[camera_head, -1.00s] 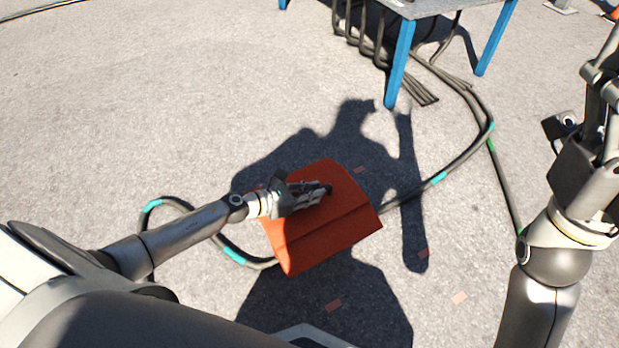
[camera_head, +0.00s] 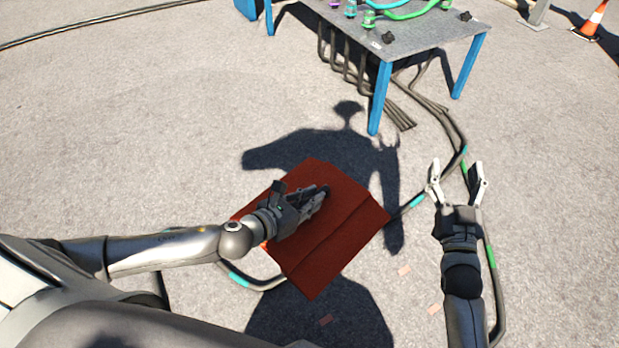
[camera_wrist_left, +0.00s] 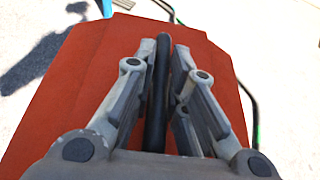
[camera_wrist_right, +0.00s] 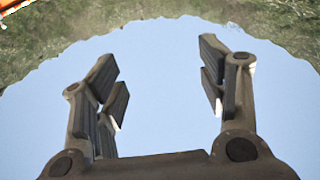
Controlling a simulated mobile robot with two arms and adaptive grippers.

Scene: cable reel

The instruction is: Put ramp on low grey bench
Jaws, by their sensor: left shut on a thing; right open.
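The ramp is a red-orange plate (camera_head: 340,230) with a fold line across it, in the middle of the head view. My left gripper (camera_head: 318,195) is over it and shut on its dark bar handle, which shows between the fingers in the left wrist view (camera_wrist_left: 158,90). The ramp fills most of that view (camera_wrist_left: 75,95). I cannot tell how far it is above the ground. My right gripper (camera_head: 457,170) is open and empty, to the right of the ramp. A grey-topped table with blue legs (camera_head: 420,45) stands at the top; no other bench is clear.
Coloured connectors and cables (camera_head: 375,15) lie on the grey tabletop. Dark cables (camera_head: 455,130) with teal bands run from under the table across the ground, passing beneath the ramp. A traffic cone (camera_head: 592,22) stands far right. Open asphalt (camera_head: 130,130) lies to the left.

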